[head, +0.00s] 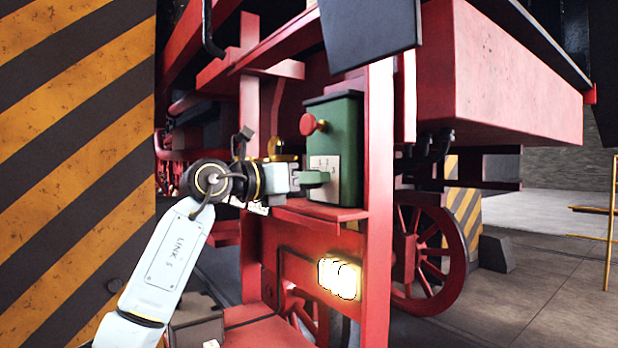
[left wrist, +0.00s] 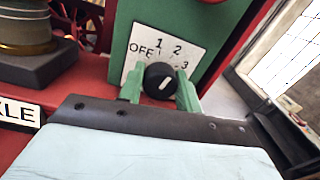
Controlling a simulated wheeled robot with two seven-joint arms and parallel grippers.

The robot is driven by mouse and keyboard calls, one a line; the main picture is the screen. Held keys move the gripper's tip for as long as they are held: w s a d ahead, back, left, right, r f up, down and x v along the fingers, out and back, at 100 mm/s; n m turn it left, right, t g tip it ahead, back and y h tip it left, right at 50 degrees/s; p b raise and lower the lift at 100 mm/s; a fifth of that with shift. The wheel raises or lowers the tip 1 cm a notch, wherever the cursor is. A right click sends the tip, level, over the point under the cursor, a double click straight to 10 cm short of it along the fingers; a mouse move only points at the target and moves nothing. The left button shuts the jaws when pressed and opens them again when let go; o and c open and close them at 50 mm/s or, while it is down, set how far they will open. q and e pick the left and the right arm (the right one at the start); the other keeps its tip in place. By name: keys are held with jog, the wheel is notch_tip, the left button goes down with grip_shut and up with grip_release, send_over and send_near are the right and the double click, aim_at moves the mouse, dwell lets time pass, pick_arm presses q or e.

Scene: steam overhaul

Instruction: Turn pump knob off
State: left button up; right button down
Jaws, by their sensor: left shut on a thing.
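The pump is a green box (head: 347,140) on a red ledge of the locomotive; its green face (left wrist: 190,22) also shows in the left wrist view. A white dial plate (left wrist: 150,45) on it reads OFF, 1, 2, 3. The black pump knob (left wrist: 159,77) sits below these marks; its white pointer line slants up to the right, away from OFF. Its exact setting is hard to tell. My left gripper (left wrist: 160,90) has its green fingers on either side of the knob, shut on it. In the head view, the left gripper (head: 318,178) reaches the dial from the left and hides the knob.
A striped pillar (head: 75,150) stands close on the left. A lit lamp (head: 340,279) is below the ledge. A dark-based fitting (left wrist: 38,65) stands left of the box. Open floor lies at the right.

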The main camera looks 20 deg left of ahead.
pick_arm(q)
jog(key=n+p, duration=0.1)
jog(key=n, duration=0.3)
jog(key=shift+p, duration=0.3)
jog(key=n+p, duration=0.1)
jog(key=n, duration=0.3)
jog(key=n+p, duration=0.2)
jog(key=n, duration=0.1)
jog(key=shift+n, duration=0.3)
jog(key=shift+n+t+p, duration=0.3)
jog(key=shift+n+p, duration=1)
jog(key=shift+n, duration=0.4)
jog(key=o, duration=1)
jog(key=shift+c, duration=0.2)
jog(key=shift+a+f, duration=0.1)
